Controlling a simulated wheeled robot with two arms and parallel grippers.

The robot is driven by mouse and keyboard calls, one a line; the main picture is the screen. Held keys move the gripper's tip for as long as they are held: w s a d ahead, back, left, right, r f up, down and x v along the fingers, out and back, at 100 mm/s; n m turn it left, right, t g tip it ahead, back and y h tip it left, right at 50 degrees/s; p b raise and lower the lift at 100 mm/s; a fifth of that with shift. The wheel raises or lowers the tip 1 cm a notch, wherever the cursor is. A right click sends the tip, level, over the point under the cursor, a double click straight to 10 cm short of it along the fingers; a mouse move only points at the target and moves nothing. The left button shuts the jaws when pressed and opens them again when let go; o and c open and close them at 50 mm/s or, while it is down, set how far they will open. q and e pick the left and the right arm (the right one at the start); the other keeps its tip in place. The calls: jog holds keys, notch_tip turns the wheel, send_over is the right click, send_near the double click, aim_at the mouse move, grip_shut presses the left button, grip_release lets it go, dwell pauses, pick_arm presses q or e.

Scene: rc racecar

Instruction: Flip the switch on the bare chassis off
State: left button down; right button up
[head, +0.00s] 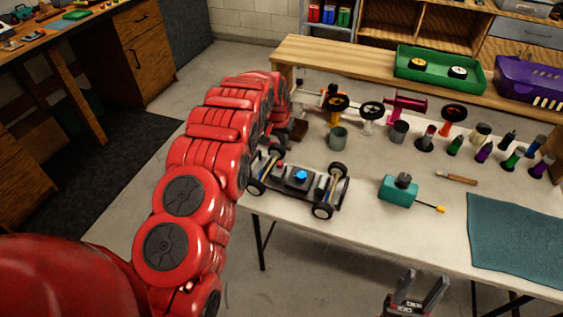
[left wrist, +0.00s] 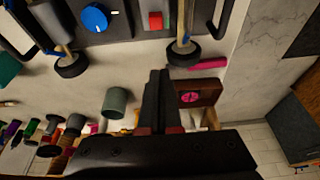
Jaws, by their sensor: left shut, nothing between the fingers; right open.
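The bare chassis (head: 318,187) stands on its wheels on the white table, with a blue knob (head: 301,175) and a small red switch (head: 280,166) on its dark top. In the left wrist view the chassis plate (left wrist: 127,30) fills the top edge, with the blue knob (left wrist: 95,17) and red switch (left wrist: 155,20). I cannot tell the switch's position. My left gripper (left wrist: 160,76) is shut and empty, its tips beside the chassis and apart from the switch in the picture. My arm mostly hides it in the head view. My right gripper (head: 420,287) is open and empty at the front.
Loose wheels, cups (head: 338,138) and several bottles stand behind the chassis. A green tray (head: 440,86) rests on the back bench.

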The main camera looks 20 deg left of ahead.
aim_at(280, 165)
pick_arm(q)
jog(key=shift+x, duration=1.8)
jog(key=b+x, duration=0.3)
jog(key=b, duration=0.3)
jog(key=shift+w+f, duration=0.1)
jog(key=shift+f, duration=0.2)
jog(key=s+r+p, duration=0.1)
jog(key=s+p, duration=0.1)
jog(key=p, duration=0.5)
jog(key=shift+s+a+r, duration=0.1)
jog(key=shift+r, duration=0.05)
jog(key=shift+s, duration=0.1)
jog(key=shift+s+a+f+p, duration=0.1)
jog(key=shift+s+p, duration=0.1)
jog(key=shift+s, duration=0.2)
jog(key=shift+s+f+p, duration=0.15)
jog(key=shift+s+p, duration=0.05)
jog(key=shift+s, duration=0.2)
jog(key=shift+s, duration=0.2)
